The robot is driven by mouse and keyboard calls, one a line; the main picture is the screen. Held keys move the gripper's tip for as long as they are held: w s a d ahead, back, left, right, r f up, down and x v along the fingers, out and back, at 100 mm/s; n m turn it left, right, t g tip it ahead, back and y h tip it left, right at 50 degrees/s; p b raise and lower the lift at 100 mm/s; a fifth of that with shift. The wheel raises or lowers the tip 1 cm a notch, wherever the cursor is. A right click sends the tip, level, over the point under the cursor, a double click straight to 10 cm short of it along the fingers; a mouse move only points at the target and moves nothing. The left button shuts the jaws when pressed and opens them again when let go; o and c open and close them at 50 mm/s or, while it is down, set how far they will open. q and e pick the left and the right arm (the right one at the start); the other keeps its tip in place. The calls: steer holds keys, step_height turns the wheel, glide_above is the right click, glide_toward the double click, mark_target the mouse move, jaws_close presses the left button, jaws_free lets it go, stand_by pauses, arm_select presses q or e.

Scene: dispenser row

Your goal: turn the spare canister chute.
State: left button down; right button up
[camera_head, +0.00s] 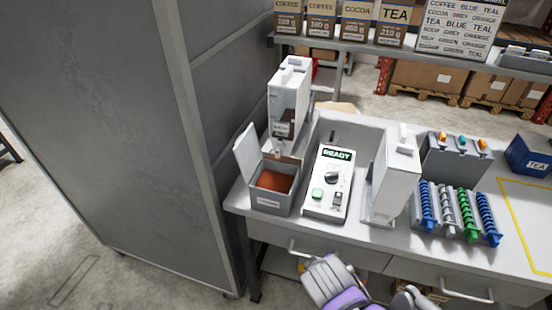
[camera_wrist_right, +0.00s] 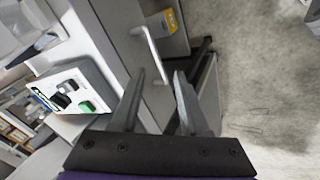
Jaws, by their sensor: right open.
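A white canister (camera_head: 395,180), which looks like the spare, stands upright on the bench right of the control box. Its chute cannot be made out clearly. Another white canister (camera_head: 289,92) with a brown window stands at the back left, its small spout (camera_head: 278,148) above an open grey bin (camera_head: 268,199) of brown powder. In the head view my purple and grey right arm shows low in front of the bench; its fingertips are not clear there. In the right wrist view my right gripper (camera_wrist_right: 160,78) is open and empty, near a drawer handle (camera_wrist_right: 150,45). My left gripper is not in view.
The control box (camera_head: 328,182) reads READY; it also shows in the right wrist view (camera_wrist_right: 72,92). Several coloured augers (camera_head: 459,212) and a grey block with coloured knobs (camera_head: 455,160) stand at the right. A tall grey partition (camera_head: 110,110) borders the bench's left.

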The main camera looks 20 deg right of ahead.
steer(key=w+r+n+t+h+b, duration=0.1)
steer(key=w+r+n+t+h, duration=0.15)
steer(key=w+n, duration=0.4)
steer(key=n+t+h+b, duration=0.3)
steer(key=n+t+h, duration=0.3)
steer(key=n, duration=1)
glide_toward(277, 154)
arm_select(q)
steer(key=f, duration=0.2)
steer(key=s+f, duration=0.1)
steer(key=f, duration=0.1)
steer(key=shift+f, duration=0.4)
arm_select(e)
steer(key=shift+t+y, duration=0.65)
steer(key=x, duration=0.5)
steer(key=d+x, duration=0.1)
steer(key=x, duration=0.2)
steer(key=shift+s, duration=0.15)
steer(key=shift+c, duration=0.3)
steer(key=shift+f, duration=0.1)
jaws_close()
